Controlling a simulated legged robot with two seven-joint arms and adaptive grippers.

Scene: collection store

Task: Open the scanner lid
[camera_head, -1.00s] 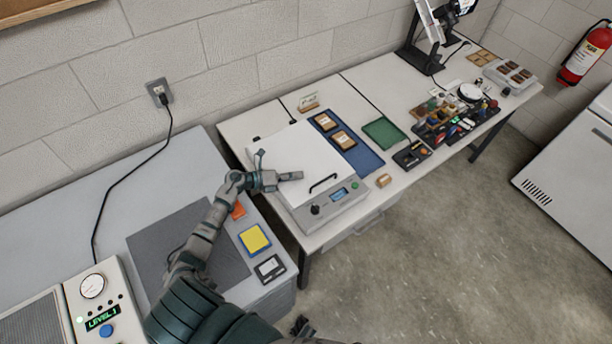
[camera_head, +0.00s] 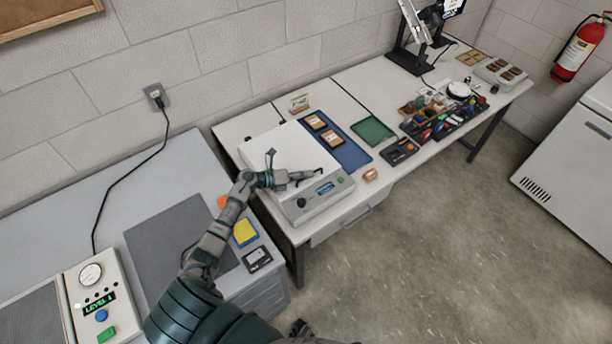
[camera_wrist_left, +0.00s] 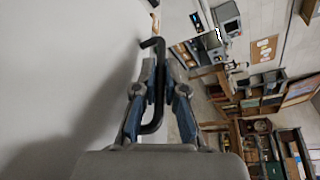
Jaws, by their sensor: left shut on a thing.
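The scanner (camera_head: 325,200) is a light grey box on the white table, with a small display and buttons on its front face. Its white lid (camera_head: 275,150) lies flat on top and looks closed. My left gripper (camera_head: 305,176) is over the lid's front part, at the black handle (camera_head: 320,171). In the left wrist view the gripper (camera_wrist_left: 158,95) has its two fingers on either side of the black bar handle (camera_wrist_left: 157,60), shut on it. The pale lid (camera_wrist_left: 60,80) fills the left of that view.
A blue mat (camera_head: 350,155) with two wooden-framed pieces and a green tray (camera_head: 373,130) lie right of the scanner. A small wooden block (camera_head: 370,175) sits near the front edge. A grey table with a dark mat (camera_head: 165,250) stands at left.

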